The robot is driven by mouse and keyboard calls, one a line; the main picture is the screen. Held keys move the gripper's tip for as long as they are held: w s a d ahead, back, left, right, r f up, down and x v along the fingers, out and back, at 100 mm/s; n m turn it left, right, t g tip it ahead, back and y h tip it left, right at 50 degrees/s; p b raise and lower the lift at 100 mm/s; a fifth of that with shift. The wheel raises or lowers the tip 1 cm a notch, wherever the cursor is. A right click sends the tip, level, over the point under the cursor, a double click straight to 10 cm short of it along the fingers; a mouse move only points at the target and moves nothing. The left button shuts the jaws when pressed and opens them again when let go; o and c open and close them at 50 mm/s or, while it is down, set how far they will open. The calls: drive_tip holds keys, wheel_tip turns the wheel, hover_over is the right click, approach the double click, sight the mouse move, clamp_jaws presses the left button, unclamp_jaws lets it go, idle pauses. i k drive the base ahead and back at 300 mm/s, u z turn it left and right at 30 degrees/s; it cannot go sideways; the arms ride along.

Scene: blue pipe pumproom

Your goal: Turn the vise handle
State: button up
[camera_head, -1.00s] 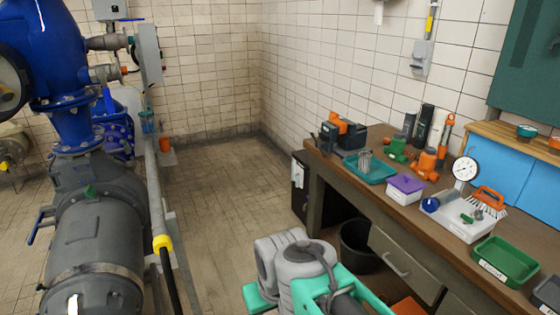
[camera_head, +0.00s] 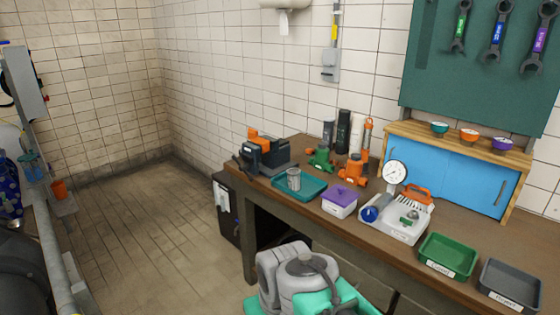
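The vise (camera_head: 268,156) stands at the far left end of the workbench (camera_head: 300,208), near the white tiled wall. It has a dark grey-blue body with an orange part on top. A dark piece, which may be its handle (camera_head: 243,165), sticks out at the vise's left front; it is too small to tell its exact angle. My grey and teal arm shows at the bottom middle, in front of the bench and apart from the vise. My gripper cannot be made out.
A teal tray (camera_head: 299,188) with a metal cup, a purple-lidded box (camera_head: 340,201) and orange and green tools stand right of the vise. Green (camera_head: 447,256) and grey (camera_head: 510,284) trays lie nearer. Free floor (camera_head: 130,220) lies left of the bench; pipework edges the far left.

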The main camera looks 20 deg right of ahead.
sight(243, 167)
drive_tip(key=z, duration=0.25)
drive_tip(key=i, duration=0.9)
drive_tip(key=u, duration=0.9)
drive_tip(key=i, duration=0.55)
drive_tip(key=u, duration=0.55)
